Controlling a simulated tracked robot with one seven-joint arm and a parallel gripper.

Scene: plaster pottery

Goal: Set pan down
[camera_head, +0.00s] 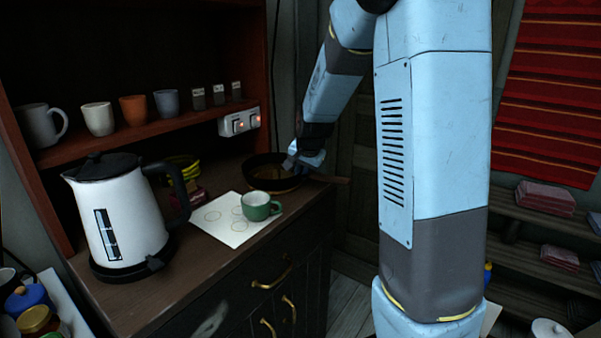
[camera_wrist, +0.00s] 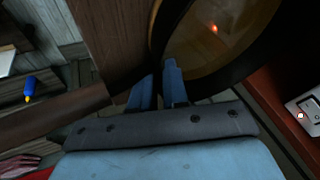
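The pan (camera_head: 268,178) is dark and round with a brownish inside. My gripper (camera_head: 293,160) is at the pan's right rim. In the wrist view the pan (camera_wrist: 222,78) fills the upper right, and my gripper's blue fingers (camera_wrist: 158,84) are close together with the dark rim between them. The lower rim is hidden behind the gripper.
A green cup (camera_head: 257,208) stands on a white sheet (camera_head: 222,230) just in front of the pan. A white kettle (camera_head: 125,215) and yellow items (camera_head: 184,166) are further left. The counter (camera_head: 215,268) is clear at the front.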

